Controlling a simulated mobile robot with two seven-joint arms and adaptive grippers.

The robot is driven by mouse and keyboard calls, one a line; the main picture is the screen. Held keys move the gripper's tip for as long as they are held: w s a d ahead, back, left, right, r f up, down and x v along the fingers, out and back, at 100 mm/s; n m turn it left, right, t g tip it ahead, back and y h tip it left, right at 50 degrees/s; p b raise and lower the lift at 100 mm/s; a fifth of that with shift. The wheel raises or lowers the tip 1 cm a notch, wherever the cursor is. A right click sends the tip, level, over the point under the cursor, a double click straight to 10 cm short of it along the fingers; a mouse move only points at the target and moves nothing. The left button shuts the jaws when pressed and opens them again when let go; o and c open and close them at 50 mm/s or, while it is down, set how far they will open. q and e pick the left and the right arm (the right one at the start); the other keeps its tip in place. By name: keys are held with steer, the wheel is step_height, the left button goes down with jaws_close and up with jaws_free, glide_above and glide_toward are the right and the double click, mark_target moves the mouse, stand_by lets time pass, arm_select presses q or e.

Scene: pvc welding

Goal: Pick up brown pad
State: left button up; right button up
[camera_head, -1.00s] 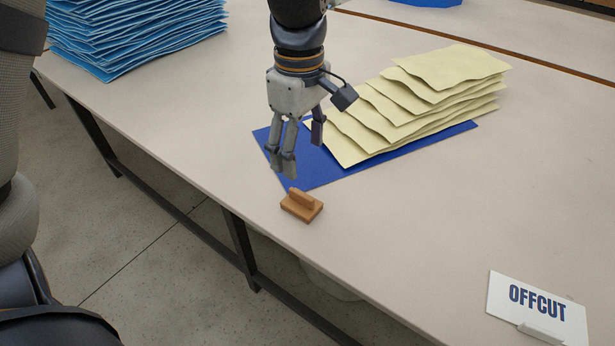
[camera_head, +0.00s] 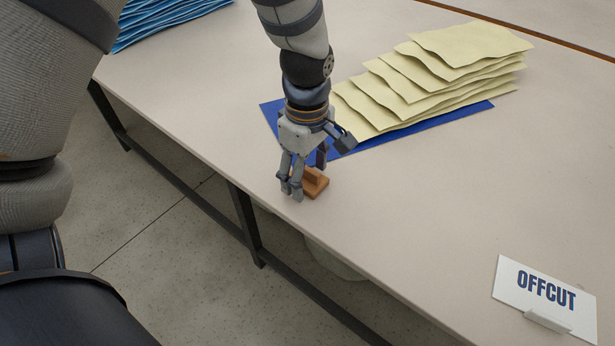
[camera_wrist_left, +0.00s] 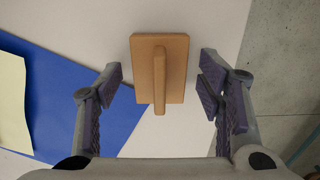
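The brown pad (camera_head: 316,183) is a small wooden block with a raised ridge handle. It rests on the table near the front edge, just off the corner of the blue sheet. My left gripper (camera_head: 306,180) is down at the pad, its fingers partly hiding it in the head view. In the left wrist view the pad (camera_wrist_left: 160,68) lies between the open fingers of my left gripper (camera_wrist_left: 162,90), with a gap on each side. My right gripper is not in view.
A fanned stack of pale yellow sheets (camera_head: 440,75) lies on a blue sheet (camera_head: 400,130) behind the pad. Blue sheets (camera_head: 160,20) are piled at the back left. An OFFCUT sign (camera_head: 545,293) stands at the front right. The table (camera_head: 420,210) between is bare.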

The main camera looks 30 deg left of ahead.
mark_target(309, 172)
arm_select(q)
steer(key=c, duration=0.7)
